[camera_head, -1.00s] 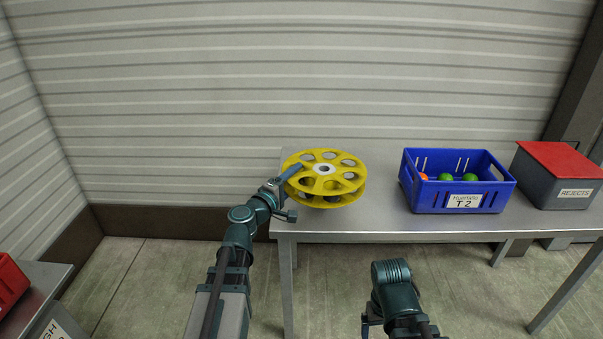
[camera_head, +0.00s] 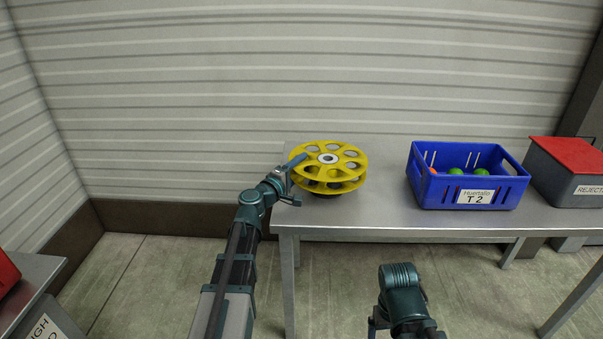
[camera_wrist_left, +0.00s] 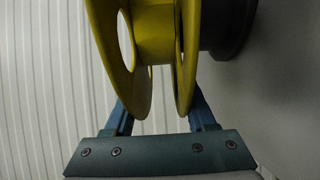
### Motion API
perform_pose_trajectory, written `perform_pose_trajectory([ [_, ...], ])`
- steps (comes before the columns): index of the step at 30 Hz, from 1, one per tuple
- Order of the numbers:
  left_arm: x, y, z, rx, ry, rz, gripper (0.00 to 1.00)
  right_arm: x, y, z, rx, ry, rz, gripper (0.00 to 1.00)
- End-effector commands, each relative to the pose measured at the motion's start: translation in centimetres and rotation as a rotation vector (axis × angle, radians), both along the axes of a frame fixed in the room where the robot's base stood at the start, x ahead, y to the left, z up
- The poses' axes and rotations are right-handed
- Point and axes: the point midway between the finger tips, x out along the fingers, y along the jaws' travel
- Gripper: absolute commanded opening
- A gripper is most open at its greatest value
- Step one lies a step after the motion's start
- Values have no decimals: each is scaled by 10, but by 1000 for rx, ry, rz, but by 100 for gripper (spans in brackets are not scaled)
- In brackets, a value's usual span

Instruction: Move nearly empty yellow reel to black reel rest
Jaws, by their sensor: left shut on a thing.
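The yellow reel (camera_head: 330,170) has two spoked flanges and a pale hub, and hardly any winding shows on its core. My left gripper (camera_head: 297,161) is shut on its left edge. In the left wrist view the fingers of the left gripper (camera_wrist_left: 160,108) lie on either side of the reel's two flanges (camera_wrist_left: 150,45). The black reel rest (camera_head: 326,193) shows as a dark round piece under the reel, mostly hidden by it. In the left wrist view the rest (camera_wrist_left: 232,25) is close against the lower flange. My right arm shows at the bottom, but its gripper does not.
The metal table (camera_head: 390,215) carries a blue crate (camera_head: 440,190) labelled T 2 with orange and green round things in it. A grey rejects bin (camera_head: 570,185) with a red lid stands at the right. Bare tabletop lies between reel and crate.

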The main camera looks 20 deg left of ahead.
Motion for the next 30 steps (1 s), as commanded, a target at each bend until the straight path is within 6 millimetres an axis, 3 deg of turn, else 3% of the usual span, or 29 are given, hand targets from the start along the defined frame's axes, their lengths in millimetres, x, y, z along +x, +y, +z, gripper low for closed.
perform_pose_trajectory([
  [10,0,0,-3,-2,0,0,0,0,0,-3,-1,0,0,91],
  [11,0,0,-3,0,0,0,58,0,0,-3,-1,0,0,91],
  [16,0,0,-2,0,0,0,86,0,0,-2,-1,0,0,91],
  [26,0,0,2,0,0,0,86,0,0,2,0,0,0,91],
  [30,-19,4,1,0,0,3,86,0,0,1,0,0,0,91],
])
